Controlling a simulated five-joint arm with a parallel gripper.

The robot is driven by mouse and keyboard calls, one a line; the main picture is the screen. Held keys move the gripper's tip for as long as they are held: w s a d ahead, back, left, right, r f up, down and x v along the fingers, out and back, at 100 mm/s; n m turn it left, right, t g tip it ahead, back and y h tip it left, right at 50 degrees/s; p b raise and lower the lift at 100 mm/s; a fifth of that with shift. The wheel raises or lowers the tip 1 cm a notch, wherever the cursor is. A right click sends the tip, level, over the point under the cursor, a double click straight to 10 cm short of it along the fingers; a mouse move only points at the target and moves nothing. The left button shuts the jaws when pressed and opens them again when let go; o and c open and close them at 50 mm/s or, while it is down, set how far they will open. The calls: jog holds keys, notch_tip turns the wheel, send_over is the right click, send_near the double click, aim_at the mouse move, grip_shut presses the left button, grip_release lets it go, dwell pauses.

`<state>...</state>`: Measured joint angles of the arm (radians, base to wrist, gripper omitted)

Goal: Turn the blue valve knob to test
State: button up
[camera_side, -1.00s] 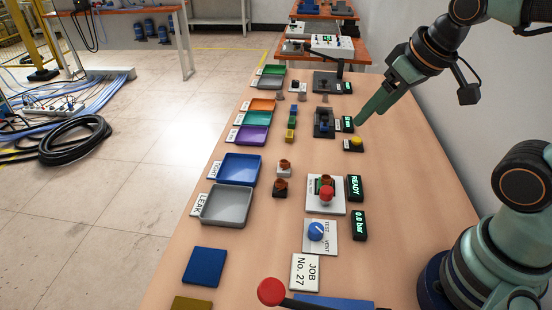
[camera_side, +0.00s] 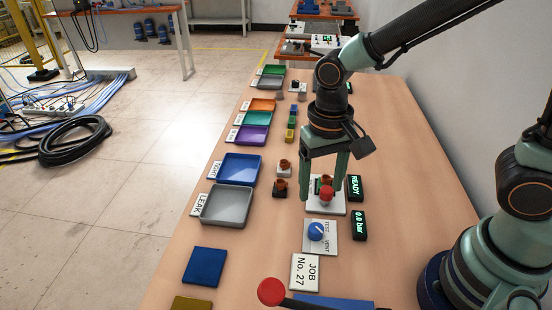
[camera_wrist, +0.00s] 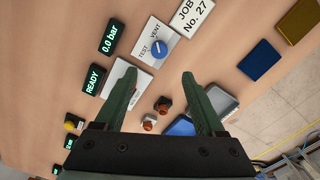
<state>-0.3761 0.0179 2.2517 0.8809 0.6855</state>
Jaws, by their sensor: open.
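The blue valve knob (camera_side: 316,231) sits on a white plate (camera_side: 328,246) marked TEST and VENT. It also shows in the wrist view (camera_wrist: 159,49), between and ahead of my fingertips; which label its pointer meets is unclear. My gripper (camera_side: 325,192) is open and hangs around the red-topped fixture (camera_side: 326,194), behind the valve plate in the side view. In the wrist view my gripper (camera_wrist: 158,72) has nothing between its fingers. The 0.0 bar display (camera_side: 359,225) stands beside the valve plate.
A READY display (camera_side: 355,188) stands right of the fixture. Copper-coloured parts (camera_side: 281,184) stand to its left. Grey (camera_side: 227,205) and blue (camera_side: 240,168) trays line the left side. A JOB No. 27 card (camera_side: 305,272) and a red ball handle (camera_side: 271,292) lie nearer.

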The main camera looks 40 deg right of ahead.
aim_at(316, 228)
notch_tip(316, 228, down, 12)
jog(key=shift+s+f, duration=0.1)
dwell(0.5)
grip_shut()
